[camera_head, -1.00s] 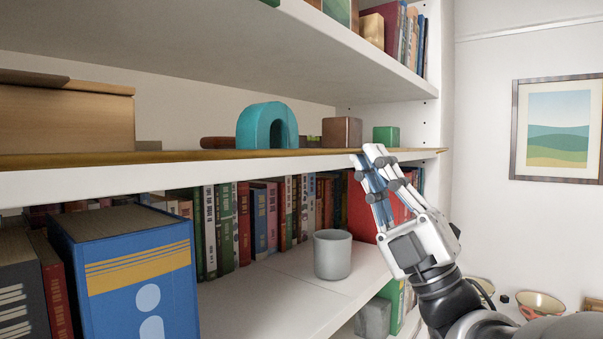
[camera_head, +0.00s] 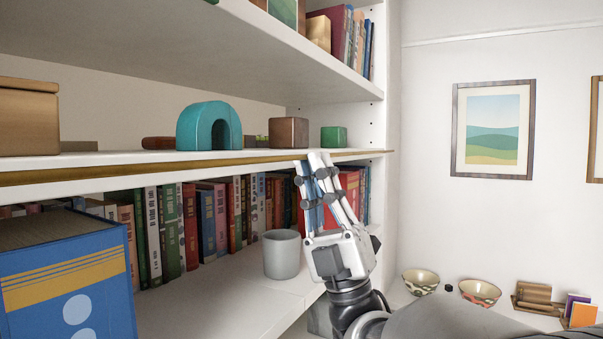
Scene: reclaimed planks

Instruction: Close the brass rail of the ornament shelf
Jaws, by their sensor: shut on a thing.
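The brass rail (camera_head: 130,169) is a long thin golden bar along the front edge of the ornament shelf (camera_head: 100,157). A strip of white shelf top shows behind it, wider toward the left. Its right end reaches near the white upright. My gripper (camera_head: 308,160) is at the rail, right of its middle, with the fingers pointing up and closed on it. The fingertips hide a short piece of the rail. Behind the rail stand a teal arch (camera_head: 209,127), a brown cube (camera_head: 288,133) and a green cube (camera_head: 333,137).
A wooden box (camera_head: 28,118) stands at the shelf's left. Below are a row of books, a grey cup (camera_head: 282,256) close to my gripper's left, and a large blue book (camera_head: 70,275). Patterned bowls (camera_head: 480,293) lie lower right. Open room lies right of the shelf.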

